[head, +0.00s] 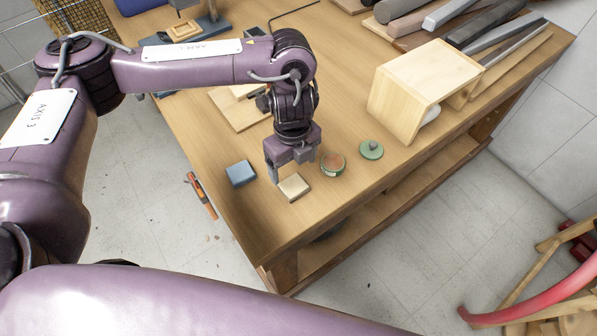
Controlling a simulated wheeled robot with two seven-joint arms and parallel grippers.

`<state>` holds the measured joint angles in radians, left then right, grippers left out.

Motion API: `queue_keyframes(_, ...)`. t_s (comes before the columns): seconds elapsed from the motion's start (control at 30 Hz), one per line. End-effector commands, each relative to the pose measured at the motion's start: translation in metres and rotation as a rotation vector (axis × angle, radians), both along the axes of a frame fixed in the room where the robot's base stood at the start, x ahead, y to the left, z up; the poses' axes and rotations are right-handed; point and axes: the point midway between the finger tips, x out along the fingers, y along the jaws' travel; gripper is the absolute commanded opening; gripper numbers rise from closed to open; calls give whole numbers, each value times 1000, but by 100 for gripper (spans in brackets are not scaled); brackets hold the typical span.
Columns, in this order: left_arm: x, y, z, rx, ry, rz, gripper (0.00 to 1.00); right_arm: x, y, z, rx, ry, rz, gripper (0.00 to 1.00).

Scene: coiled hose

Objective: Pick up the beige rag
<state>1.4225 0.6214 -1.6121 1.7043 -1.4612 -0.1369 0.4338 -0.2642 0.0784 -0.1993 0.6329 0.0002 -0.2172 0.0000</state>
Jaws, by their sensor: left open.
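A small beige block-shaped thing (294,187), which looks like the folded beige rag, lies on the wooden workbench (240,215) near its front edge. My left gripper (290,170) points down just above and behind it, with its fingers apart. In this view one finger stands near the rag's left side; I cannot tell whether it touches. Nothing shows between the fingers clearly. My right gripper is not in view.
A blue block (241,173) lies left of the rag. A round tin (333,164) and a green lid (371,149) sit to its right. A wooden box (420,88) stands farther right. Pliers-like tool (202,195) shows beside the bench's left edge.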

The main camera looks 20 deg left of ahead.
Motion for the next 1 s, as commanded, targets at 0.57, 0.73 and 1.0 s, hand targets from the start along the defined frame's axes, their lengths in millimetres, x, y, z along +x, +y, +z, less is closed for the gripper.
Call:
queue_keyframes(0.57,4,-2,-66,-3,4,0,80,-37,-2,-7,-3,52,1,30)
queue_keyframes(0.73,5,-1,-72,-1,0,-1,80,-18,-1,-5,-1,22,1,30)
queue_keyframes(1.0,5,-1,-71,-1,0,-1,68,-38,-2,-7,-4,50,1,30)
